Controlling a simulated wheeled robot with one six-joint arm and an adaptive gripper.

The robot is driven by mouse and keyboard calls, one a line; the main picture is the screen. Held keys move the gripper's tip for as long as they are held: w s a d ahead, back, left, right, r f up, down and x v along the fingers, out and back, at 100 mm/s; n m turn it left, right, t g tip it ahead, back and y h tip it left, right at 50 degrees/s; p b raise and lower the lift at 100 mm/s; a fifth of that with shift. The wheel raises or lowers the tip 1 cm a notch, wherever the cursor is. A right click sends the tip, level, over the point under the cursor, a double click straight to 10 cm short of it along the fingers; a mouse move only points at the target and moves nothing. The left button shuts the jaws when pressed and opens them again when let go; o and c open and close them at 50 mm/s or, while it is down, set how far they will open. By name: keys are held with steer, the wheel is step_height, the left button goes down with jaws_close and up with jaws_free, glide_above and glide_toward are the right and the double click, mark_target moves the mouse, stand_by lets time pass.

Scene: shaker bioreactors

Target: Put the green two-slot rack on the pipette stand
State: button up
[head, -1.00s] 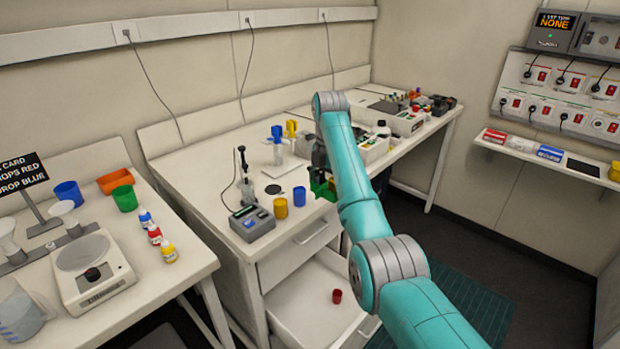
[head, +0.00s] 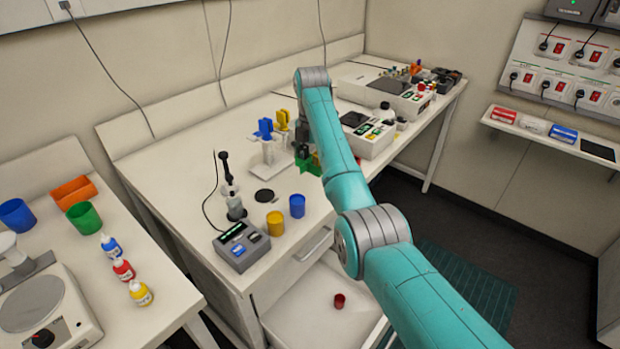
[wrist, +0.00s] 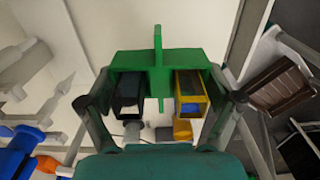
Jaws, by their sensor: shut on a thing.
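The green two-slot rack (wrist: 155,62) is in my gripper (wrist: 163,85), which is shut on it. In the wrist view, a dark box-like piece and a yellow one show below its two sides. In the head view, the rack (head: 308,161) shows as a small green shape at the end of my arm, and my gripper (head: 303,137) is partly hidden by the arm. The white stand with blue and yellow tops (head: 268,151) looks like the pipette stand. It is on the bench just left of the rack, which appears apart from it. Blue and orange parts show at the wrist view's left.
A yellow cup (head: 275,223) and a blue cup (head: 297,206) stand near the bench's front edge. A grey device (head: 241,246) is left of them. White-grey instruments (head: 368,133) stand right of my gripper. An open drawer (head: 300,318) holds a red cup (head: 339,301).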

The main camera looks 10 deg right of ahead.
mark_target(311, 187)
steer(key=shift+f, duration=3.4)
steer(key=shift+f, duration=0.1)
steer(key=o, duration=0.8)
steer(key=shift+o, duration=0.2)
